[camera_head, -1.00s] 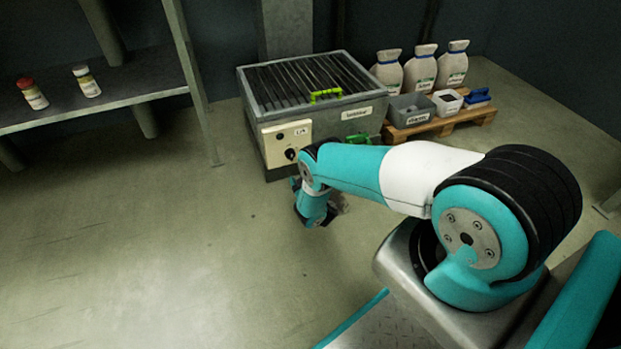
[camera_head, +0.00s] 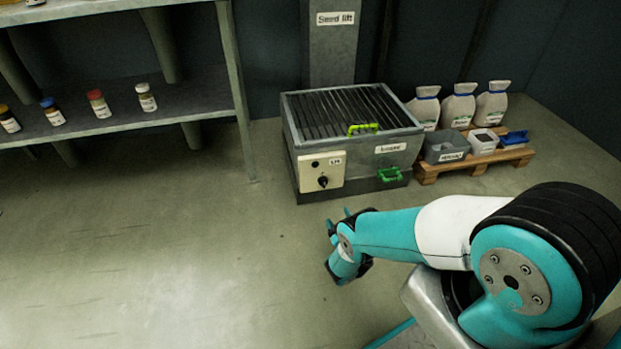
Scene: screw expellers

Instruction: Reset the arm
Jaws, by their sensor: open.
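My arm (camera_head: 400,232) is teal and white and reaches left from its base at the lower right. Its wrist (camera_head: 346,255) is bent, out over the bare floor in front of the grey machine. My gripper (camera_head: 336,228) is at the far end of the arm, open, with small teal tips showing. I see nothing held in it, though the wrist hides part of it. It is apart from the machine.
A grey grated machine (camera_head: 300,160) with green handles and a knob panel (camera_head: 321,172) stands ahead. A wooden pallet (camera_head: 480,160) to its right bears several white sacks and bins. A shelf (camera_head: 130,117) with small bottles is at left. The left floor is clear.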

